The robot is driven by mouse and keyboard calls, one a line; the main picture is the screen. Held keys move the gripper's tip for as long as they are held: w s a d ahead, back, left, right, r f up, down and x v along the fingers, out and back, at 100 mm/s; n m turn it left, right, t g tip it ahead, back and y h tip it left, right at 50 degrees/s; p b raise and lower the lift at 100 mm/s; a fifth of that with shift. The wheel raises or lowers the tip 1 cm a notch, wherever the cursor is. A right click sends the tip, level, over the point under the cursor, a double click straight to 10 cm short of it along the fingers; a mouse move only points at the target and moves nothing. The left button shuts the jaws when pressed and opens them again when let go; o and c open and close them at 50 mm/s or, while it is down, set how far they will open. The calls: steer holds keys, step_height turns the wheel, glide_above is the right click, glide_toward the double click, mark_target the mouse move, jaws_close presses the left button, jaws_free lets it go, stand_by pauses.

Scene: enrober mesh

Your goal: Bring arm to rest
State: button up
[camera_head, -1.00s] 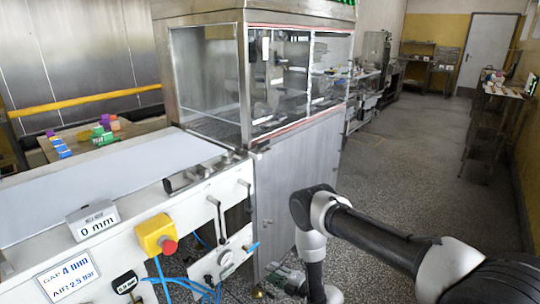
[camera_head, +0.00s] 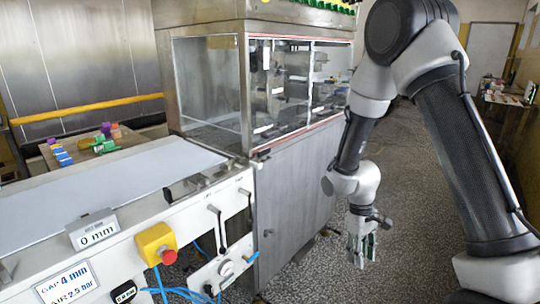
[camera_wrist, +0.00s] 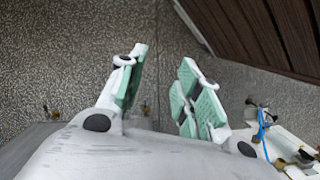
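My gripper (camera_head: 364,246) hangs below my folded arm at the right in the head view, over the speckled floor, in front of the steel cabinet of the machine. In the wrist view my gripper (camera_wrist: 158,82) shows two green-padded fingers standing apart, with only floor between them. It is open and holds nothing. My arm bends high at the top right and then runs down to the wrist.
The enrober's glass-sided housing (camera_head: 290,85) and steel cabinet (camera_head: 290,205) stand left of my gripper. The white belt (camera_head: 110,185), yellow switch box (camera_head: 156,243) and levers lie further left. A shelf (camera_head: 505,95) stands at the far right. Floor between is clear.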

steer(key=s+d+r+m+t, duration=0.2)
steer(key=s+r, duration=0.4)
steer(key=r, duration=0.5)
steer(key=s+d+r+m+t, duration=0.2)
steer(key=s+d+r, duration=0.2)
steer(key=r, duration=0.6)
steer(key=s+d+r+m+t+y, duration=0.1)
steer(key=s+d+r+m+t, duration=0.1)
steer(key=s+r, duration=0.6)
step_height(320, 180, up, 4)
steer(key=shift+d+f, duration=0.2)
steer(key=shift+d, duration=0.6)
